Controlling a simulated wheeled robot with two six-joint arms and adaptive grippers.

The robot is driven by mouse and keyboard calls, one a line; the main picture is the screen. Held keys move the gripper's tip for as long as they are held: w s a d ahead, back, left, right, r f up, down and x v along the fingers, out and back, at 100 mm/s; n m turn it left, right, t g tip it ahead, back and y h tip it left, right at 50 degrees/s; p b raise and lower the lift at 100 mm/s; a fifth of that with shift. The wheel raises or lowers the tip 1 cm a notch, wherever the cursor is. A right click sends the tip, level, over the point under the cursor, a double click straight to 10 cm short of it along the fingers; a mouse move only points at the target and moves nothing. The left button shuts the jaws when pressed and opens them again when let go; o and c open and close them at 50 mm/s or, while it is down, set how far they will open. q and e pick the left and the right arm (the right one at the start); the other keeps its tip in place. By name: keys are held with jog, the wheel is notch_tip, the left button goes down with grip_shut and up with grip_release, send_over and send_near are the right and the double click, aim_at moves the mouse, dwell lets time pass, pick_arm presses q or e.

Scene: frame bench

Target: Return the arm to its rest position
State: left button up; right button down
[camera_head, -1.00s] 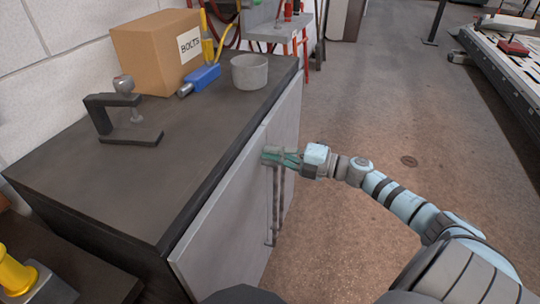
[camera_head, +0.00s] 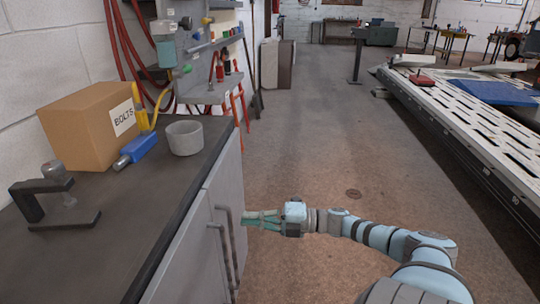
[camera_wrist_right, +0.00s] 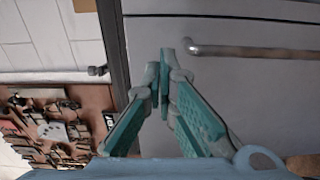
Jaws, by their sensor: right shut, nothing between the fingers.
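My right arm comes in from the lower right of the head view. Its right gripper (camera_head: 247,218), with teal finger pads, is shut and empty. It is in front of the grey cabinet doors (camera_head: 187,268), just right of the two bar handles (camera_head: 219,250), and appears apart from them. In the right wrist view the fingertips (camera_wrist_right: 162,75) come together with nothing between them. A metal bar handle (camera_wrist_right: 250,50) on a grey door panel (camera_wrist_right: 255,90) shows beyond them. My left gripper is not in view.
The dark cabinet top (camera_head: 125,215) holds a BOLTS box (camera_head: 88,128), a clamp (camera_head: 50,200), a blue-handled tool (camera_head: 138,148) and a grey cup (camera_head: 184,138). A long slatted platform (camera_head: 470,130) stands right. The floor between (camera_head: 310,150) is clear.

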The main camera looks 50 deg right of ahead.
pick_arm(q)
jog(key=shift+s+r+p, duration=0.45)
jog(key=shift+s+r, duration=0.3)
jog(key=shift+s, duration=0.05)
pick_arm(e)
jog(key=v, duration=0.4)
jog(key=shift+s+d, duration=0.1)
jog(key=shift+s, duration=0.05)
